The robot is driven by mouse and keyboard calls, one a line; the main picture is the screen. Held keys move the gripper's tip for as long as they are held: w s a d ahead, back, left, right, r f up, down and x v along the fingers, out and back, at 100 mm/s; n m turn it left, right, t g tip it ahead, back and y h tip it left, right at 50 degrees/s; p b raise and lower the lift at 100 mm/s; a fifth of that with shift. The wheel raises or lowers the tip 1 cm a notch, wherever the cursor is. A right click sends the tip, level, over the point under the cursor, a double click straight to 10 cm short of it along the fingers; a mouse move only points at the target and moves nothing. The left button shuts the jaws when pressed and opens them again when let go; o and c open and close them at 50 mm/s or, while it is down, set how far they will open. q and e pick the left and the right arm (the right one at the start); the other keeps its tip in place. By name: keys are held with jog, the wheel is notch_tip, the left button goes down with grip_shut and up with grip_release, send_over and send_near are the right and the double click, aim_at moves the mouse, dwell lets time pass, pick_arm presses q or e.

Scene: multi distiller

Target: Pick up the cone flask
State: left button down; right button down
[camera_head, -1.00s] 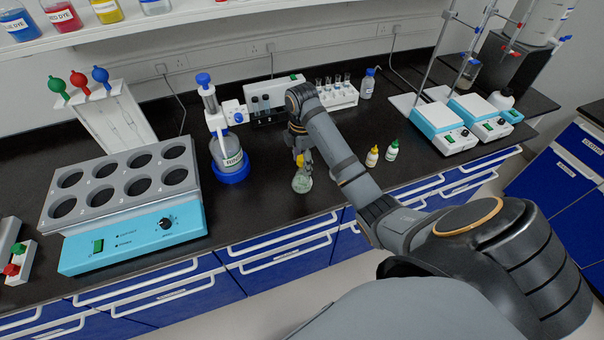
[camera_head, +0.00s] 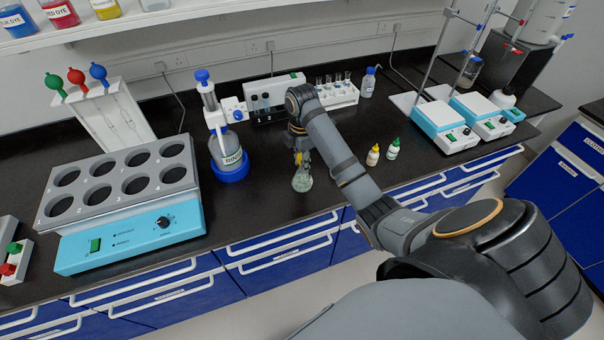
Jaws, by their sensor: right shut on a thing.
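The cone flask (camera_head: 302,182) is small, clear glass with a pale greenish look, and stands on the black bench near its front edge. My right gripper (camera_head: 302,158) comes down from above and is shut on the flask's neck. The flask looks upright, and I cannot tell any gap between its base and the bench. The gripper and arm partly hide the flask's top. My left gripper does not show.
A bottle-top dispenser (camera_head: 229,158) on a blue base stands left of the flask. A blue heating block (camera_head: 130,240) with several wells is further left. Yellow- and green-capped dropper bottles (camera_head: 373,156) stand right. A test tube rack (camera_head: 340,96) is behind.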

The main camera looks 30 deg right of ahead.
notch_tip(320, 180, up, 4)
jog(key=p, duration=0.4)
jog(key=s+a+r+p, duration=0.3)
jog(key=s+r+p, duration=0.6)
jog(key=s, duration=0.4)
jog(key=shift+s+p, duration=0.3)
jog(key=shift+p, duration=0.45)
